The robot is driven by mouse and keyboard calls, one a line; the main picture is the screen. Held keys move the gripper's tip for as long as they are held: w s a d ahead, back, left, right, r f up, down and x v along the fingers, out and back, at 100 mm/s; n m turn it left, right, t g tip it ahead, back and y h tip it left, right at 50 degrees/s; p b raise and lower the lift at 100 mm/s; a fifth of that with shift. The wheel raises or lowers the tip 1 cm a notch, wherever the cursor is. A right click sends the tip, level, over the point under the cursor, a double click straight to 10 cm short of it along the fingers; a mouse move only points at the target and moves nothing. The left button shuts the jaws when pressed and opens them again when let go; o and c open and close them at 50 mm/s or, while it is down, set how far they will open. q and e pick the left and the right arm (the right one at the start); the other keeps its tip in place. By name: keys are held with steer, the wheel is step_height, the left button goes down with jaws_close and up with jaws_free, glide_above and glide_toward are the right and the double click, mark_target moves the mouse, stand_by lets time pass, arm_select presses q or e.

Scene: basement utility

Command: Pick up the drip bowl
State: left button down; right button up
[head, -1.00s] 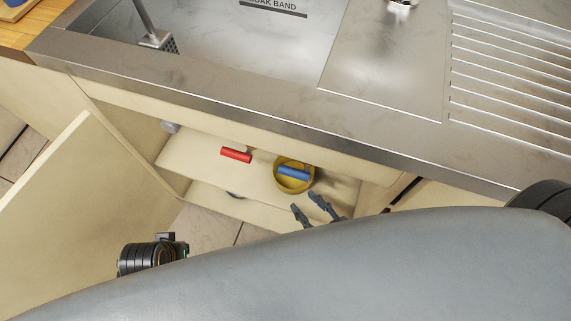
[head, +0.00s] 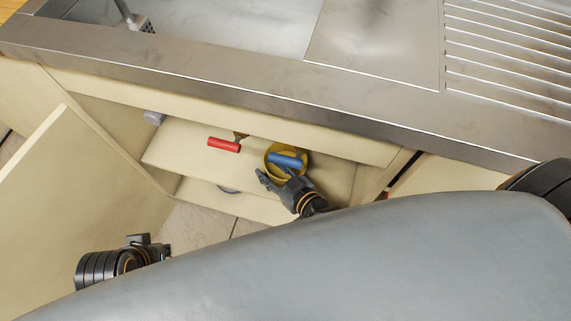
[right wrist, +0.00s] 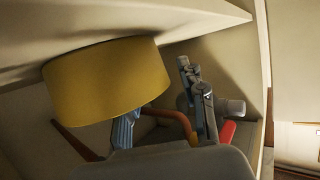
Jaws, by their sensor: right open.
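The drip bowl is a round yellow bowl (head: 270,167) on the cabinet shelf under the sink. A blue bar (head: 285,160) lies across or above its opening; I cannot tell which. My right gripper (head: 275,178) is open at the bowl's near side. In the right wrist view the bowl's wall (right wrist: 105,80) fills the left half. Contact cannot be judged. My left gripper (head: 148,245) is by the open door, its fingers mostly hidden.
A red bar (head: 224,145) is left of the bowl, and a grey knob (head: 154,118) is further left. The steel counter front (head: 250,92) overhangs the shelf. An open cabinet door (head: 50,205) stands at left. Bare shelf (head: 180,147) lies left of the red bar.

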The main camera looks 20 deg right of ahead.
steer(key=shift+w, duration=0.1)
steer(key=shift+c, duration=0.2)
jaws_close()
steer(key=shift+r, duration=0.1)
